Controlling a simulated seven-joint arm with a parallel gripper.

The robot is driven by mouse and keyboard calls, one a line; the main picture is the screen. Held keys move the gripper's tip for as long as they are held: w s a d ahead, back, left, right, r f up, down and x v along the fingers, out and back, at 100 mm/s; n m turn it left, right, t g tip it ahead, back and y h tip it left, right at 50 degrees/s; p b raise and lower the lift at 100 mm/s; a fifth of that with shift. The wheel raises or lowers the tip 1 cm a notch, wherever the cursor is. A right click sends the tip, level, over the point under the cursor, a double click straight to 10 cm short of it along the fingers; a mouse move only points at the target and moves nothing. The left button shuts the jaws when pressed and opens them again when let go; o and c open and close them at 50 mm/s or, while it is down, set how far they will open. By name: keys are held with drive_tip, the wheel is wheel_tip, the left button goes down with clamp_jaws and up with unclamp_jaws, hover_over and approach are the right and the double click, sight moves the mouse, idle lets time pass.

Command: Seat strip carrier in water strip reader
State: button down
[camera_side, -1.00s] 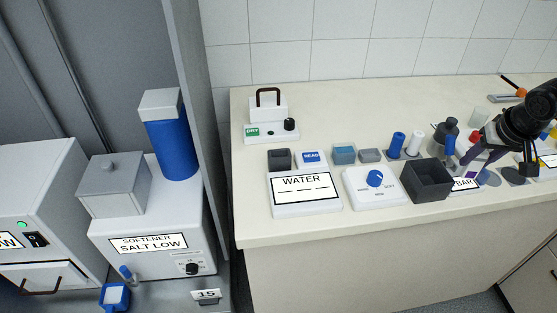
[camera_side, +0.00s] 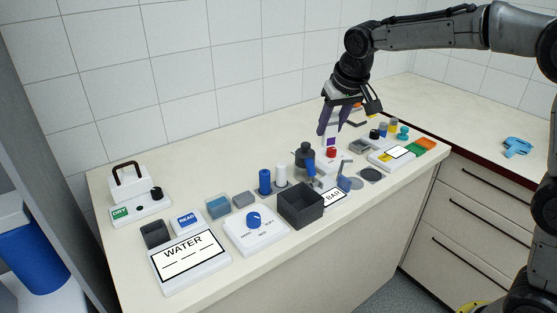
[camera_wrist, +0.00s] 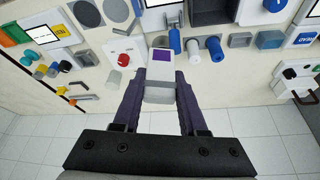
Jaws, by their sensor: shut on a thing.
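The water strip reader (camera_side: 190,262) is a white box with a blank-lined WATER display, at the front left of the counter in the side view. A dark grey square holder (camera_side: 154,234) and a blue READ button (camera_side: 187,219) stand at its back. The READ button also shows at the right edge of the wrist view (camera_wrist: 304,39). My gripper (camera_wrist: 160,88) has purple fingers shut on a pale grey-white block with a purple patch, which I take for the strip carrier (camera_wrist: 160,92). In the side view my gripper (camera_side: 333,128) is above the counter, far right of the reader.
Between them stand a black open bin (camera_side: 301,206), a blue-knobbed white box (camera_side: 254,231), blue and white cylinders (camera_side: 265,182) and a dark bottle (camera_side: 305,160). A white DRY unit with a handle (camera_side: 130,188) is at the back left. The rear counter strip is mostly clear.

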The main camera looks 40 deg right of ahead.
drive_tip(key=w+a+n+y, duration=0.1)
drive_tip(key=w+a+n, duration=0.15)
drive_tip(key=w, duration=1.35)
drive_tip(key=shift+n, duration=0.25)
drive_tip(key=f, duration=1.5)
drive_tip(key=shift+s+d+f, duration=0.25)
drive_tip(key=shift+d, duration=0.15)
drive_tip(key=shift+f, duration=0.1)
drive_tip(key=shift+c, duration=2.2)
unclamp_jaws()
drive_tip(key=shift+f, duration=0.1)
